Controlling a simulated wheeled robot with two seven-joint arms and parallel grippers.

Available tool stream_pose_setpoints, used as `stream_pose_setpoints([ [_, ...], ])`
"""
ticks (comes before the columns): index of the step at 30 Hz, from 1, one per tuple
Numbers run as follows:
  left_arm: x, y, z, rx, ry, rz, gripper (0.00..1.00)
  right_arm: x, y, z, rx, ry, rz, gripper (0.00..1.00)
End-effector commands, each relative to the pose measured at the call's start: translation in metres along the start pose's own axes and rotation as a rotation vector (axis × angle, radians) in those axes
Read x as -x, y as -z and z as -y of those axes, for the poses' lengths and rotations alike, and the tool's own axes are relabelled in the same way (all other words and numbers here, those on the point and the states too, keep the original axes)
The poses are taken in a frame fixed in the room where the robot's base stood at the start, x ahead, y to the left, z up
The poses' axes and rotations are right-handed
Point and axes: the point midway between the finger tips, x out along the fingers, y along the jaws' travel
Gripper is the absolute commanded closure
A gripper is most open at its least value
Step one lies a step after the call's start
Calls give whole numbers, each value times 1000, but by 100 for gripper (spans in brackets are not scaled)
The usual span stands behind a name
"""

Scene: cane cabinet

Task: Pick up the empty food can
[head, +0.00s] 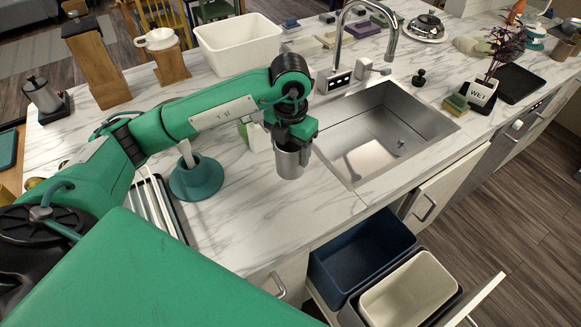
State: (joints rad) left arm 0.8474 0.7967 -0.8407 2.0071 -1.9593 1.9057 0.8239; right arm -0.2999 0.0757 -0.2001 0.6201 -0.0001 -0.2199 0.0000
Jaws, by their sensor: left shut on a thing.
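The empty food can (289,163) is a plain silver metal cylinder. It hangs roughly upright from my left gripper (291,141), which is shut on its upper part. The can is in front of the marble countertop, left of the sink; its height above the counter is hard to judge. The fingertips and part of the can's rim are hidden by the gripper body. My right gripper is not in view.
A sink (385,130) with a tall faucet lies to the right. Below the counter, an open drawer holds a blue bin (345,262) and a cream bin (405,290). A teal holder (197,180) stands left of the can. The front counter strip is clear.

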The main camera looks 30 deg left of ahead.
Motion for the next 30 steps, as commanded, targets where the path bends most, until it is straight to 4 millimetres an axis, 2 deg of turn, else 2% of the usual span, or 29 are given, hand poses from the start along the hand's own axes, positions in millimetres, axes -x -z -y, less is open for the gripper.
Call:
stream_pose_setpoints([
  [1, 10, -1, 0, -1, 0, 7, 64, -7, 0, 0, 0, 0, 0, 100],
  [6, 47, -1, 0, 0, -1, 5, 64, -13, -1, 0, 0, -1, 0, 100],
  [12, 78, -1, 0, -1, -1, 4, 64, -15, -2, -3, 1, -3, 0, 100],
  [21, 106, 0, 0, -1, -1, 1, 64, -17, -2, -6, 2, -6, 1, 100],
  [30, 117, 0, 0, 0, 0, 0, 64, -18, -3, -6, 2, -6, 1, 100],
])
